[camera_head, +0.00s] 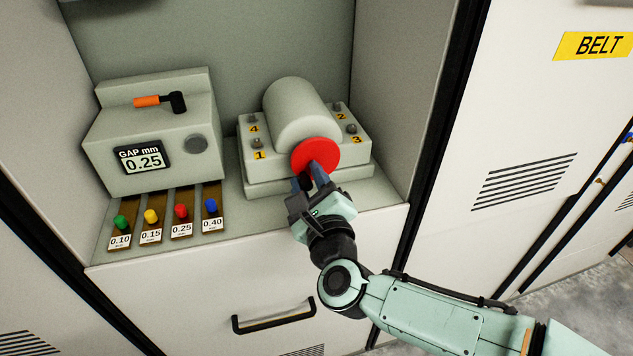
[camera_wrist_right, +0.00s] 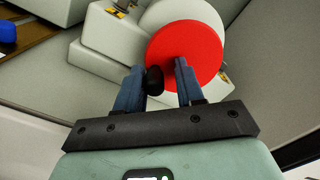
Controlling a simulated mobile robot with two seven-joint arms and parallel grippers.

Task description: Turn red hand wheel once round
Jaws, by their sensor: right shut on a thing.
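The red hand wheel (camera_head: 312,151) is a flat red disc on the front end of a grey rounded housing (camera_head: 298,110). It also shows in the right wrist view (camera_wrist_right: 200,42). My right gripper (camera_head: 314,180) is at the lower part of the wheel, with its blue fingers pointing up toward the disc. In the right wrist view a dark knob (camera_wrist_right: 154,80) sits between the two fingers, in front of the disc, and the gripper is shut on this handle of the wheel. The fingers hide part of the disc's lower edge. My left gripper is out of view.
Niche walls (camera_head: 400,90) stand behind and right. A drawer handle (camera_head: 273,319) is below.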

